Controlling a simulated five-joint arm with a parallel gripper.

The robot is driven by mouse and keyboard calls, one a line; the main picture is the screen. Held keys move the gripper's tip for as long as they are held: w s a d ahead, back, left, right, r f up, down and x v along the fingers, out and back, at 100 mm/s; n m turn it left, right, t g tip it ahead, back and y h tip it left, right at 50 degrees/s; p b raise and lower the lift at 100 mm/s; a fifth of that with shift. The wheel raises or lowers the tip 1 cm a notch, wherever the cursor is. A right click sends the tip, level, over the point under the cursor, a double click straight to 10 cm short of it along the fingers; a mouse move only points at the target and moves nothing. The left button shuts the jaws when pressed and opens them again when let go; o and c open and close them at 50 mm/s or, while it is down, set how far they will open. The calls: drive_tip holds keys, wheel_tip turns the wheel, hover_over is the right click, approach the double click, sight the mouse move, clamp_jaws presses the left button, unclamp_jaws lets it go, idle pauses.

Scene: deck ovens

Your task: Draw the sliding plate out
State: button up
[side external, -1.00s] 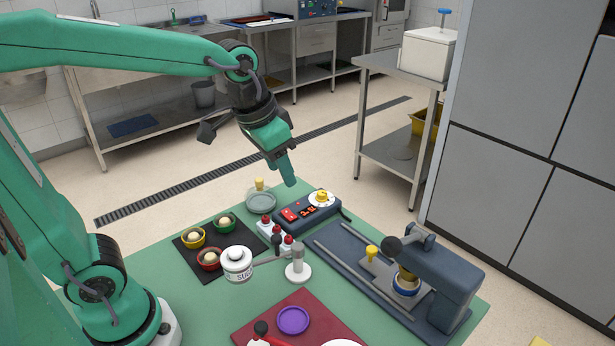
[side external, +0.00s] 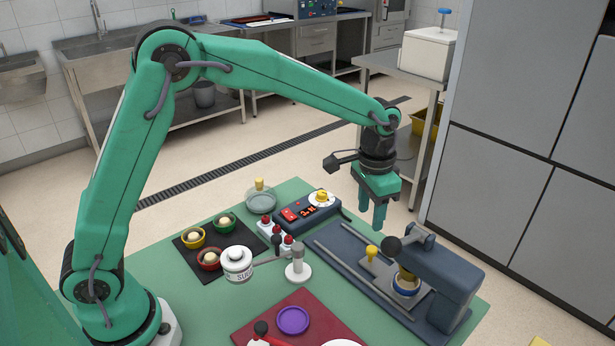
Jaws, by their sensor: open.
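The sliding plate (side external: 381,270) is a grey plate between two rails on a dark blue base (side external: 335,250).
The press lever's black ball (side external: 392,245) is close to the right of the knob. A dark red mat (side external: 320,320) lies in front.

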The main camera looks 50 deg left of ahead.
sight(371, 248)
drive_tip(key=shift+w+d+f, duration=0.25)
drive_tip(key=shift+d+f, duration=0.05)
drive_tip(key=shift+f, duration=0.2)
drive_tip(key=shift+w+d+f, duration=0.2)
drive_tip(key=shift+d+f, duration=0.05)
drive_tip(key=shift+f, duration=0.2)
drive_tip(key=shift+f, duration=0.1)
drive_tip(key=shift+f, duration=3.8)
drive_tip(key=shift+c, duration=0.5)
drive_tip(key=shift+a, duration=0.1)
clamp_jaws()
